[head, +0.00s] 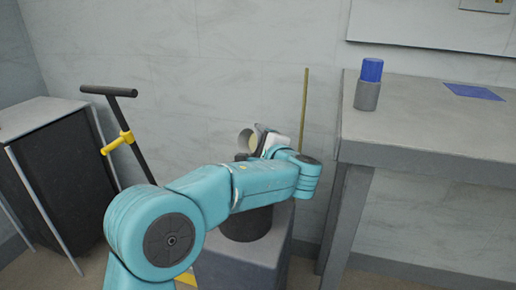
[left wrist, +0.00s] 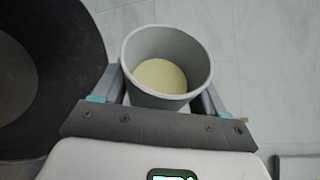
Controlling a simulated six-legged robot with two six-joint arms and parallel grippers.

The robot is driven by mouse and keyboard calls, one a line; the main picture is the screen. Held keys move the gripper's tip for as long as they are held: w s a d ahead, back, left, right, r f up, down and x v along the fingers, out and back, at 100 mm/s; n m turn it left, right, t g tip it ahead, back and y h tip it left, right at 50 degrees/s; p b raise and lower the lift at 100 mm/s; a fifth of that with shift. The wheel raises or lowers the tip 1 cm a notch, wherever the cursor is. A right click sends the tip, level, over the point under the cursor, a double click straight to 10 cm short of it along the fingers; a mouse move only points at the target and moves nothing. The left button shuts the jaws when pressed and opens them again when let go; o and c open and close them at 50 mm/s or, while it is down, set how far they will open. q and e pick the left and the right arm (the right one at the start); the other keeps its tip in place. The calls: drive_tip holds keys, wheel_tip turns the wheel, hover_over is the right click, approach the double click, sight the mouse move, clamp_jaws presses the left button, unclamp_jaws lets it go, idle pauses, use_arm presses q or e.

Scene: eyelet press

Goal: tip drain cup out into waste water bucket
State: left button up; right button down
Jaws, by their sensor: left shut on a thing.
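The drain cup (left wrist: 198,83) is a grey round cup, held between the jaws of my left gripper (left wrist: 160,108). In the left wrist view I look into its open mouth and see a pale yellow area at the bottom; I cannot tell if that is liquid. In the head view the cup (head: 244,141) looks tilted, above the bucket, with my left gripper (head: 258,143) shut on it. The waste water bucket (head: 246,225) is dark and round, partly hidden by my left arm. It also shows in the left wrist view (left wrist: 85,75), left of the cup. My right gripper is not in view.
The bucket stands on a grey block (head: 270,262). A grey table (head: 430,125) at the right bears a blue-topped cylinder (head: 369,85) and a blue sheet (head: 472,91). A dark cabinet (head: 60,170) and a T-handled pole (head: 125,130) stand left. A thin rod (head: 304,105) rises behind.

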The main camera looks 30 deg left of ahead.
use_arm(q)
drive_tip(key=shift+s+n+b, duration=0.1)
drive_tip(key=shift+n+b, duration=0.2)
drive_tip(key=shift+b, duration=0.45)
drive_tip(key=shift+r+t, duration=0.2)
drive_tip(key=shift+t, duration=0.1)
drive_tip(key=r+n, duration=0.1)
drive_tip(key=n, duration=0.1)
drive_tip(key=s+n+t+y, duration=0.1)
drive_tip(key=shift+a+r+n, duration=0.15)
drive_tip(key=shift+r+n, duration=0.2)
drive_tip(key=shift+n, duration=0.05)
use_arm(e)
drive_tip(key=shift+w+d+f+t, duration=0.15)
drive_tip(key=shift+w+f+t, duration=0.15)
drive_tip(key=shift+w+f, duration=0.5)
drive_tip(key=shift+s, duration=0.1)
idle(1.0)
